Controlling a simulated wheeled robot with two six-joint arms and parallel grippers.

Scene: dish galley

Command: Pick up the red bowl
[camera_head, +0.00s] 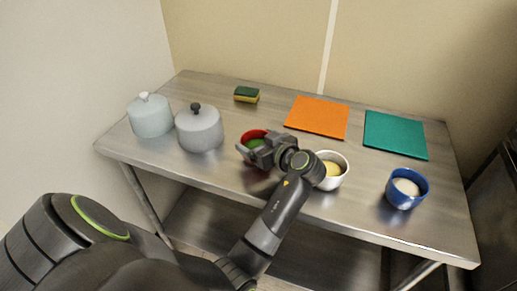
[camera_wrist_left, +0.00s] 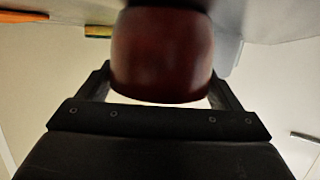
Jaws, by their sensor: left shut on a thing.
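In the left wrist view the dark red side of the bowl (camera_wrist_left: 162,55) fills the space between the two fingers (camera_wrist_left: 160,90). I cannot tell whether the bowl touches the table. My right gripper is not in view.
Two grey lidded pots (camera_head: 151,116) (camera_head: 199,130) stand left of the bowl. A sponge (camera_head: 246,95) lies behind. A white bowl (camera_head: 341,178) with yellow contents and a blue bowl (camera_head: 391,190) stand right. An orange mat (camera_head: 317,117) and a teal mat (camera_head: 396,135) lie at the back.

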